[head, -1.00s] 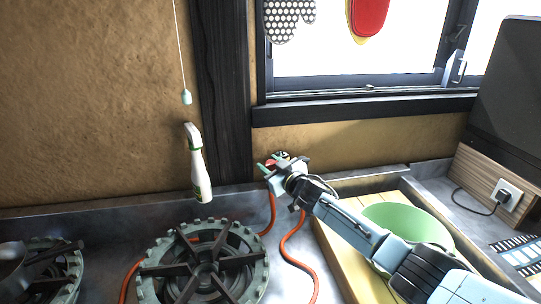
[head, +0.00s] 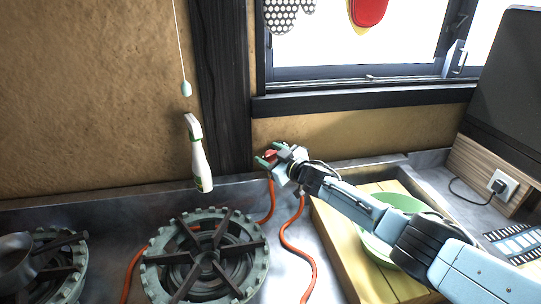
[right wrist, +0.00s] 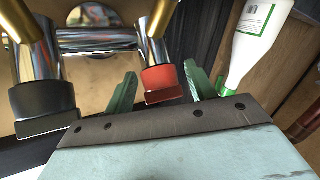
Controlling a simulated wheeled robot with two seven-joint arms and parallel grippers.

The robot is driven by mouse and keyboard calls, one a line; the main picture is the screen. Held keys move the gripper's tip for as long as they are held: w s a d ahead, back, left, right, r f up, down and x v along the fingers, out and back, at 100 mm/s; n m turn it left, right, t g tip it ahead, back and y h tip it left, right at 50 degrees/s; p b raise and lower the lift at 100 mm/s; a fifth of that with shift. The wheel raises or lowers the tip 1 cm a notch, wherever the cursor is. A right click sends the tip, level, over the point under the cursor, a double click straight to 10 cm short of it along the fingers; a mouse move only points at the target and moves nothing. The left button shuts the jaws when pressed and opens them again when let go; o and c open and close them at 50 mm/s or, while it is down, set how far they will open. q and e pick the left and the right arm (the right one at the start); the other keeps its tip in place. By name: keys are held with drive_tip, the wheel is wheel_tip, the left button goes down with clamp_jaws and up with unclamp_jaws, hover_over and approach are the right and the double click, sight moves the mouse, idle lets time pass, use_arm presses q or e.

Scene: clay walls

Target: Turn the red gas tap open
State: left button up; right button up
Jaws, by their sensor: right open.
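The red gas tap (right wrist: 162,85) shows in the right wrist view, below a chrome pipe. Its red part lies between the two green fingers of my open right gripper (right wrist: 160,92), and I cannot tell whether they touch it. In the head view my right gripper (head: 267,157) is at the wall below the window, and a little of the red tap (head: 271,154) shows at its fingers. A black-ended tap (right wrist: 45,105) stands left of the red one in the right wrist view. My left gripper is not in view.
A white spray bottle (head: 199,165) hangs or stands left of the gripper; it also shows in the right wrist view (right wrist: 251,45). Below are a gas burner (head: 207,262), orange hoses (head: 298,245), a wooden board (head: 340,250) and a green bowl (head: 385,250) under my arm.

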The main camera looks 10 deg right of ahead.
drive_tip(key=shift+s+d+p, duration=0.25)
drive_tip(key=shift+s+p, duration=0.1)
drive_tip(key=shift+s, duration=0.1)
drive_tip(key=p+v, duration=0.2)
drive_tip(key=v, duration=1)
drive_tip(key=shift+s+p, duration=0.2)
drive_tip(key=shift+p, duration=0.2)
